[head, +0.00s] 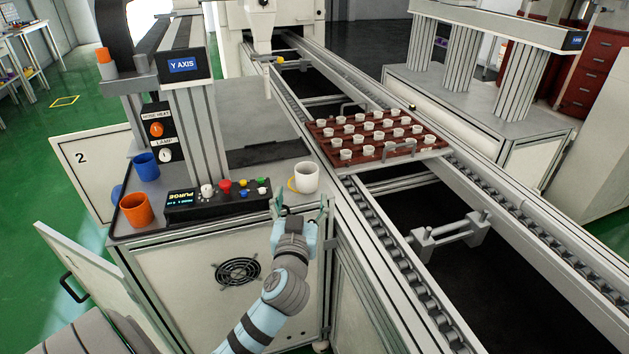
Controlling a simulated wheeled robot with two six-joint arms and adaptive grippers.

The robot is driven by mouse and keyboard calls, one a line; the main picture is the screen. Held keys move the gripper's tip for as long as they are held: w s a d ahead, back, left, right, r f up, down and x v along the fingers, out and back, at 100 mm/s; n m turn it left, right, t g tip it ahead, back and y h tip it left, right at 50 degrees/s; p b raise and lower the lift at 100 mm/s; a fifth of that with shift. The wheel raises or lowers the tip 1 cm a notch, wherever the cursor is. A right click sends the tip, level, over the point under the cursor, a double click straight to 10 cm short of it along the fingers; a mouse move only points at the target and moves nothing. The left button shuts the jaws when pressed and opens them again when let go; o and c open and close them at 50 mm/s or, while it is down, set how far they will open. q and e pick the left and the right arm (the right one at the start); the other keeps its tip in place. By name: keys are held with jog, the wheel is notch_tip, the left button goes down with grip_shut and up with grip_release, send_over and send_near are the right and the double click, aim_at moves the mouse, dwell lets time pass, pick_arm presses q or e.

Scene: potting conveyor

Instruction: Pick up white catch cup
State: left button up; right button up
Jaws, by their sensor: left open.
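The white catch cup (307,178) stands upright on the grey machine top, close to its right edge beside the conveyor. A yellow handle or ring shows at its left side. My left gripper (298,203) is open and empty, just in front of the cup on the near side, with its fingers spread to the left and right. A small gap seems to lie between the fingertips and the cup; whether they touch I cannot tell. My right gripper is not in view.
A purge control box (217,200) with coloured buttons stands left of the cup. An orange cup (136,210) and a blue cup (146,167) stand further left. A red-brown tray (330,146) of small white cups sits on the conveyor at the right.

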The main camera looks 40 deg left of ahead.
aim_at(307, 164)
pick_arm(q)
jog(key=x, duration=0.4)
jog(key=shift+a+r, duration=0.1)
jog(key=shift+a, duration=0.3)
jog(key=x, duration=0.6)
jog(key=shift+w+d+r, duration=0.25)
jog(key=shift+w+r, duration=0.1)
jog(key=shift+w, duration=0.15)
jog(key=shift+w+a, duration=0.1)
jog(key=shift+w, duration=0.1)
jog(key=shift+s, duration=0.1)
jog(key=c, duration=1.3)
jog(key=shift+o, duration=0.2)
notch_tip(307, 164, up, 10)
jog(key=p, duration=0.3)
jog(key=f+b, duration=0.2)
jog(key=f, duration=0.1)
jog(key=a+f+b, duration=0.1)
jog(key=f+b, duration=0.5)
jog(key=shift+w+a, duration=0.35)
jog(key=shift+w, duration=0.05)
jog(key=shift+r, duration=0.1)
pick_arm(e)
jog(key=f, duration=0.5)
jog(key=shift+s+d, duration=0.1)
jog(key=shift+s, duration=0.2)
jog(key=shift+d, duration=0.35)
